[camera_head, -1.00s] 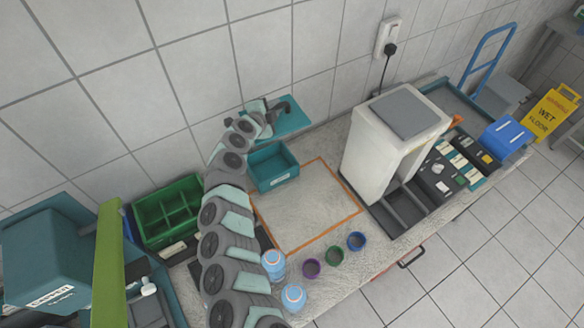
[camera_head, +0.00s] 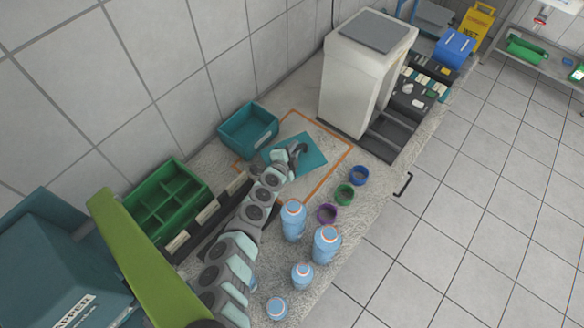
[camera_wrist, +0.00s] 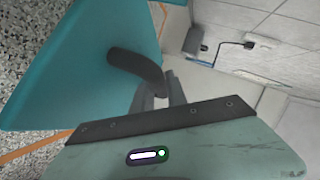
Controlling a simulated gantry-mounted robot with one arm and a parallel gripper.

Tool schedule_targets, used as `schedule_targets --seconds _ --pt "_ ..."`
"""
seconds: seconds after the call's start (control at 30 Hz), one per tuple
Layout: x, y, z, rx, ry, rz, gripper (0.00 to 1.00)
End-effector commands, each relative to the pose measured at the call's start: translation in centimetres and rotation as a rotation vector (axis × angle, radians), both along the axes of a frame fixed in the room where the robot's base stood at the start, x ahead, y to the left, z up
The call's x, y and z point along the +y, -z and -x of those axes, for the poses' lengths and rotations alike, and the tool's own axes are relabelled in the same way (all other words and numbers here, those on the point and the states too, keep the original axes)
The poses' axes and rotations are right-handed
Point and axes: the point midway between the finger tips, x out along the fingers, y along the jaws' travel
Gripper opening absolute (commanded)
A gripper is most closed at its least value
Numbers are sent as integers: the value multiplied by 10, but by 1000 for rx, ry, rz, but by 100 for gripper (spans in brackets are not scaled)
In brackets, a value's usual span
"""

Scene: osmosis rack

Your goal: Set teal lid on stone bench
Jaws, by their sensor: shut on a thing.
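The teal lid (camera_head: 313,159) is a flat square plate held by a dark curved handle. In the head view it is over the orange-outlined area of the stone bench (camera_head: 352,222). My gripper (camera_head: 297,150) is shut on the lid's handle. In the wrist view the lid (camera_wrist: 85,60) fills the upper left, with the handle (camera_wrist: 135,67) at the fingers (camera_wrist: 168,90). Speckled bench and an orange line show past its edges. I cannot tell whether the lid touches the bench.
An open teal bin (camera_head: 235,143) stands left of the outline. A green divided tray (camera_head: 165,203) is further left. A white machine (camera_head: 350,80) stands behind right. Purple (camera_head: 326,214), green (camera_head: 344,194) and blue (camera_head: 359,176) rings and several blue bottles (camera_head: 326,244) line the front.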

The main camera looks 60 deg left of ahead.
Motion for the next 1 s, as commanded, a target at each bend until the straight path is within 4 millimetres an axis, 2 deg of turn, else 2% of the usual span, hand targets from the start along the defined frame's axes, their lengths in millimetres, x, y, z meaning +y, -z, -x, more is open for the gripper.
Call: schedule_targets --seconds 0.4,0.87,0.9,1.0 --pt "1 53 1 -2 -4 1 0" --pt "0 58 -1 1 2 -1 0" --pt "0 58 -1 1 2 -1 19" --pt "0 57 0 1 2 -1 27"
